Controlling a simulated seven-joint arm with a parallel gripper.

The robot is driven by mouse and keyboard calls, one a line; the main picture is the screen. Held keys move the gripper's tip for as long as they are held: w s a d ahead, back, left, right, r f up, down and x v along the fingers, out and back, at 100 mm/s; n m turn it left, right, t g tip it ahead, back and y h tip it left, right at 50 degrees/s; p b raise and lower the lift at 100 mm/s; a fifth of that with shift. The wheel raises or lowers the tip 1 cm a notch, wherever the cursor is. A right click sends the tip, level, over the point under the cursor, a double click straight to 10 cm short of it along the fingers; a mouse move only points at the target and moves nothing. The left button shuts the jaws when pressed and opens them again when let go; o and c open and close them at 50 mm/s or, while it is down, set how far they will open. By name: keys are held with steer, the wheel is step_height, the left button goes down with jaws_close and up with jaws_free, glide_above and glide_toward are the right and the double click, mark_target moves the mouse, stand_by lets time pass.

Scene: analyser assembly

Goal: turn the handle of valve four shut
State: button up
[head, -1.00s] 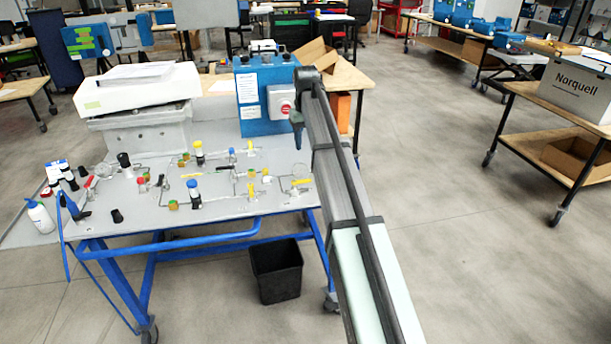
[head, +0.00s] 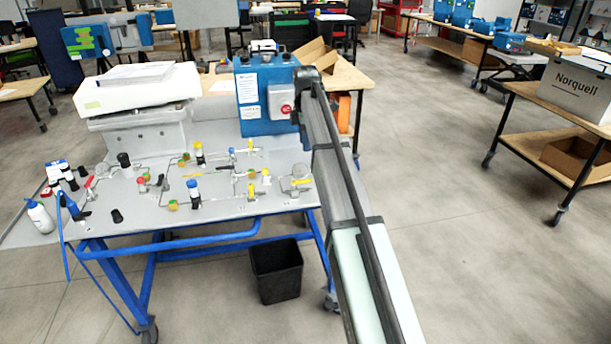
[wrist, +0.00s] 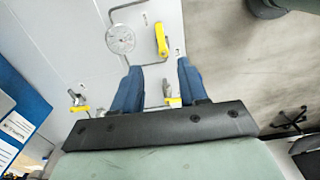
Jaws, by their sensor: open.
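In the wrist view my gripper (wrist: 158,67) is open, with its two blue fingers apart and nothing seen held between them. Beyond the fingertips, a large yellow handle (wrist: 162,40) is on the grey panel, beside a round gauge (wrist: 120,39). A smaller yellow handle (wrist: 173,101) shows low between the fingers, partly hidden by the gripper. Another yellow handle (wrist: 77,99) lies left of the left finger. In the head view several coloured valve handles, including a yellow one (head: 300,182) by the gauge, sit on the panel. I cannot read which is valve four.
The blue-framed bench carries the grey panel (head: 140,225) with glass tubing and dark-capped valves. A blue control box (head: 262,105) with a red button stands at its back right. A white bottle (head: 39,216) is at the left edge. A black bin (head: 276,271) stands below.

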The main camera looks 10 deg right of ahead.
mark_target(305, 180)
step_height(305, 180, down, 14)
steer(key=shift+r, duration=0.1)
stand_by(0.5)
jaws_close()
stand_by(0.4)
